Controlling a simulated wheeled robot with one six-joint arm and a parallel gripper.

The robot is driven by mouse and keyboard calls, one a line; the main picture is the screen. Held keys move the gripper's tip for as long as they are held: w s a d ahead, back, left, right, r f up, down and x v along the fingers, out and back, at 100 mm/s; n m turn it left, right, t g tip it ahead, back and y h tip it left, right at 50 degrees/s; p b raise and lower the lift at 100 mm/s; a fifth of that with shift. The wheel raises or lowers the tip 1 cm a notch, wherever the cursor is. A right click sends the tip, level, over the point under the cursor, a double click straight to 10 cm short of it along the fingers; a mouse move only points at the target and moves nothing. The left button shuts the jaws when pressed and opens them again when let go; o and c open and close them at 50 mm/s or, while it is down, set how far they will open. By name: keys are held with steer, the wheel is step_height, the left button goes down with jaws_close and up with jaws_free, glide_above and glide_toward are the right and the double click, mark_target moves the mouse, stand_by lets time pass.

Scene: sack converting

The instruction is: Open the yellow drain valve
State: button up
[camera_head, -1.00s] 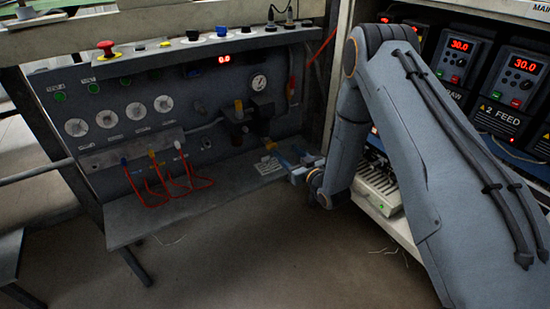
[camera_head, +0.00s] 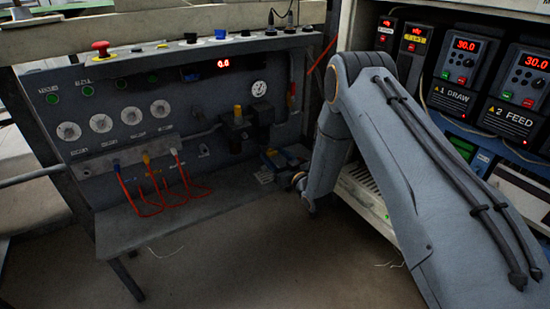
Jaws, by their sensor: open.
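A yellow upright handle (camera_head: 238,111) stands on top of a dark air-unit body (camera_head: 237,134) on the grey panel. I cannot tell for sure that it is the drain valve. A smaller yellow fitting (camera_head: 147,158) sits at the head of one red hose, further left. My gripper (camera_head: 272,160) is small and dim, low and to the right of the dark body, over the shelf below the panel. It is open and looks apart from the yellow handle. A small yellowish patch shows at its tips. My arm hides the area to the right.
Red hoses (camera_head: 135,195) loop over the shelf (camera_head: 150,222) on the left. A pressure gauge (camera_head: 259,88) sits right of the yellow handle. A red stop button (camera_head: 101,46) stands on the top ledge. A cabinet with drive units (camera_head: 508,105) is at right.

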steer(key=c, duration=1.1)
steer(key=shift+o, duration=0.2)
